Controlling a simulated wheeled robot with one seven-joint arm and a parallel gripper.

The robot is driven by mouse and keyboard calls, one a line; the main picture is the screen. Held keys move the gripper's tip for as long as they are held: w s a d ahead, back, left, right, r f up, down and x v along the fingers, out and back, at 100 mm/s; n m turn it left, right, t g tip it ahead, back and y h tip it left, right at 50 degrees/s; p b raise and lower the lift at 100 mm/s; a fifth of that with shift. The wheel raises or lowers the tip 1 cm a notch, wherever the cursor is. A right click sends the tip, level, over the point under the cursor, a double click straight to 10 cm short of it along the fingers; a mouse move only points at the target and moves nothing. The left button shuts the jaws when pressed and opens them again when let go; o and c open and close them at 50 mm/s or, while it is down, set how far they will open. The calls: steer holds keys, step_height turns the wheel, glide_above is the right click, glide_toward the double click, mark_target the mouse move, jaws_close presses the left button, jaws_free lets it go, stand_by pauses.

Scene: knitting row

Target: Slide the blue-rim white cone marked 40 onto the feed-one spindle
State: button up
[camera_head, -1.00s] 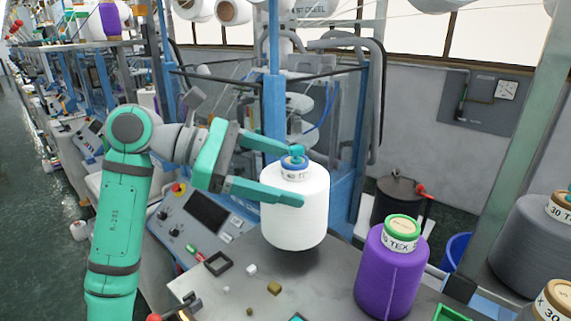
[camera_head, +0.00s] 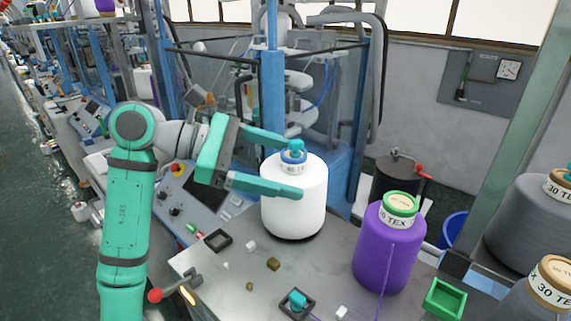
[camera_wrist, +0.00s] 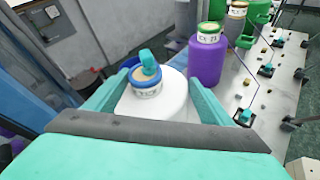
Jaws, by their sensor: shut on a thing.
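The white cone (camera_head: 294,205) has a blue rim and a label that reads 40. It stands upright at the back of the grey bench top. My gripper (camera_head: 298,166) reaches in from the left and is shut on the cone's upper part, with one finger on each side. The wrist view shows the cone (camera_wrist: 165,102) between the two fingers (camera_wrist: 160,85). A teal piece (camera_head: 296,146) sticks up from the cone's top; I cannot tell whether it is the spindle's tip. The cone hides whatever is below it. A dark shadow lies at its base, and I cannot tell whether it touches the bench.
A purple cone (camera_head: 388,250) with a green rim stands to the right. Grey cones (camera_head: 535,225) stand at the right edge. A green tray (camera_head: 445,299), a dark square holder (camera_head: 297,303) with a teal piece and small blocks (camera_head: 273,264) lie on the bench. A machine frame (camera_head: 273,100) rises behind.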

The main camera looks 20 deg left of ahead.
steer(key=o, duration=2.1)
steer(key=shift+w, duration=0.1)
steer(key=shift+o, duration=0.2)
steer(key=shift+d, duration=0.1)
steer(key=v, duration=1)
steer(key=shift+s+a+r, duration=0.15)
steer(key=shift+s+a, duration=0.1)
steer(key=shift+a, duration=0.05)
steer(key=shift+w, duration=0.15)
